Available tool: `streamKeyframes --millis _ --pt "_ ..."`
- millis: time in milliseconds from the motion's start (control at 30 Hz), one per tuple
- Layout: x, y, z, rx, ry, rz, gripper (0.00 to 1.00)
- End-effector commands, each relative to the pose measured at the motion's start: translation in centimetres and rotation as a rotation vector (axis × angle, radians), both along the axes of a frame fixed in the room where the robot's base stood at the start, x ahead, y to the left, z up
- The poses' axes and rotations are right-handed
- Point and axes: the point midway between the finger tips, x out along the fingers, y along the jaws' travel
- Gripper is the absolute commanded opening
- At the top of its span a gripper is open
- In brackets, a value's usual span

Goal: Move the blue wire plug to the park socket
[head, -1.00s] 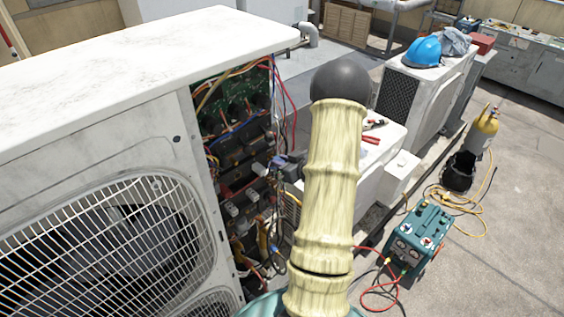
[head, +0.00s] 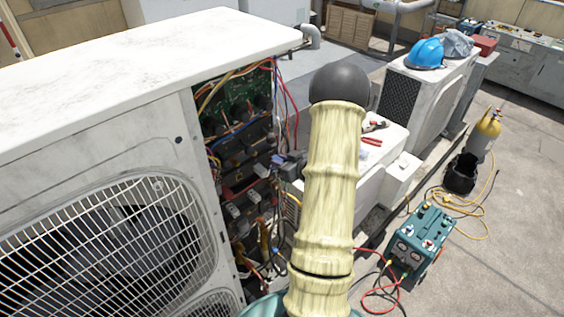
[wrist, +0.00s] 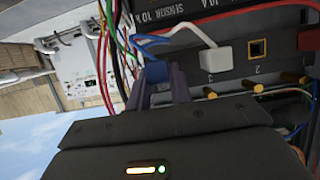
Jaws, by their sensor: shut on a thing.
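The blue wire plug (wrist: 155,73) is a small blue block between my gripper's fingertips (wrist: 158,88) in the wrist view. My gripper is shut on it, left of the numbered sockets; I cannot tell whether it touches the panel. A blue wire (wrist: 155,40) runs up from it. A white plug (wrist: 217,56) sits at position 3. The socket marked 2 (wrist: 257,48) is empty, with a brass-coloured rim. I cannot make out a park label. In the head view my gripper (head: 283,165) is small and dark at the open side of the condenser; the plug is not clear there.
The white condenser (head: 120,60) has an open bay with a green circuit board (head: 222,112) and many loose wires. Red, green and white wires (wrist: 110,60) hang close left of my gripper.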

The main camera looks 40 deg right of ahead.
Motion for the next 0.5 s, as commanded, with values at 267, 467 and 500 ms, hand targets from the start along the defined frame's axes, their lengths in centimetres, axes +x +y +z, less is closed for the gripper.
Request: streamKeyframes --millis 267,467,500 --pt "0.36 0.06 -0.01 0.000 0.000 0.001 0.00" --pt "0.63 0.12 0.01 0.000 -0.001 0.001 0.00" --pt "0.67 0.12 0.01 0.001 -0.001 0.002 0.00"
